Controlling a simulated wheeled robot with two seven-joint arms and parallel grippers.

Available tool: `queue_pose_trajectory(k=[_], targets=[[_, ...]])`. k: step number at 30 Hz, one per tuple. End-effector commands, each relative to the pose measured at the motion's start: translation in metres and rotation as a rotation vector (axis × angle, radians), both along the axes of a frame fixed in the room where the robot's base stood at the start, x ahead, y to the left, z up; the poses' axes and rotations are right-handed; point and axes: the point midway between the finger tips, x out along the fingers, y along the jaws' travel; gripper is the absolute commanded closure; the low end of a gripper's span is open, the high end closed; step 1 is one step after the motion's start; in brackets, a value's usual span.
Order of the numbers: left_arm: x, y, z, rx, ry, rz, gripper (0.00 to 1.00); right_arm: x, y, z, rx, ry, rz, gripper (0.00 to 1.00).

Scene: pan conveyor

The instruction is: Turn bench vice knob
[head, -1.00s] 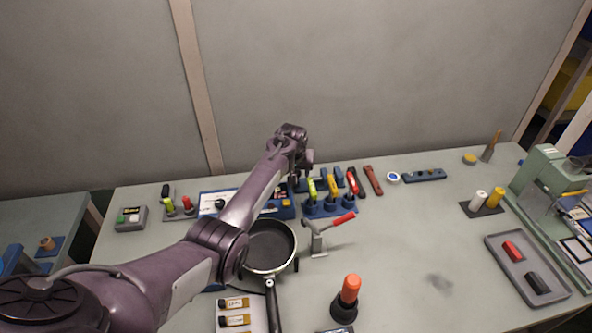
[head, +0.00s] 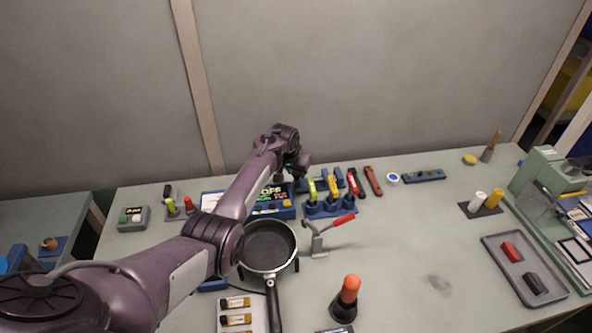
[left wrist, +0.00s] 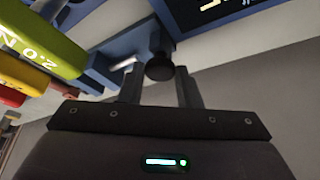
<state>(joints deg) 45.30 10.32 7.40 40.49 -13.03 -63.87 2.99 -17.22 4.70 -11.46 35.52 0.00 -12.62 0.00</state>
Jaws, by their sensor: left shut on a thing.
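The black round knob (left wrist: 159,66) shows in the left wrist view, at the end of a blue body that looks like the bench vice (left wrist: 120,52). My left gripper (left wrist: 158,76) has a finger on each side of the knob and is shut on it. There my wrist hides the knob, and the vice is hard to make out. My right gripper is not in view.
The bench's middle right is clear.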

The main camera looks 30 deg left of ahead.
Motion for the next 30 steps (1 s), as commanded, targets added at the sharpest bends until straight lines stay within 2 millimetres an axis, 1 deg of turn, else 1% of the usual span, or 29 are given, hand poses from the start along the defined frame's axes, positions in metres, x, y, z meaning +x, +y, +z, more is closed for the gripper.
queue_pose_trajectory(k=[2,3,7,15,19,23,30], targets=[[0.0,0.0,0.001,0.001,-0.002,-0.001,0.92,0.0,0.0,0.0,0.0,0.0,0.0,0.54],[0.0,0.0,0.001,0.001,-0.002,0.0,0.66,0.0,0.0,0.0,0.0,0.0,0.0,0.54],[0.0,0.0,0.0,0.001,-0.002,0.0,0.49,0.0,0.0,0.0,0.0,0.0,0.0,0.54],[0.0,0.0,0.0,0.001,-0.001,0.001,0.48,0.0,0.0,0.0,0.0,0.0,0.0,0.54],[-0.002,0.0,0.005,0.0,0.0,0.001,0.48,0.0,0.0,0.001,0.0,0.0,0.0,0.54],[-0.006,-0.001,0.017,0.0,-0.002,0.0,0.48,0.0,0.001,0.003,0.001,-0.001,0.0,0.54],[-0.02,-0.001,0.048,0.001,-0.003,0.001,0.48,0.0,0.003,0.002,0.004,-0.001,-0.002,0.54]])
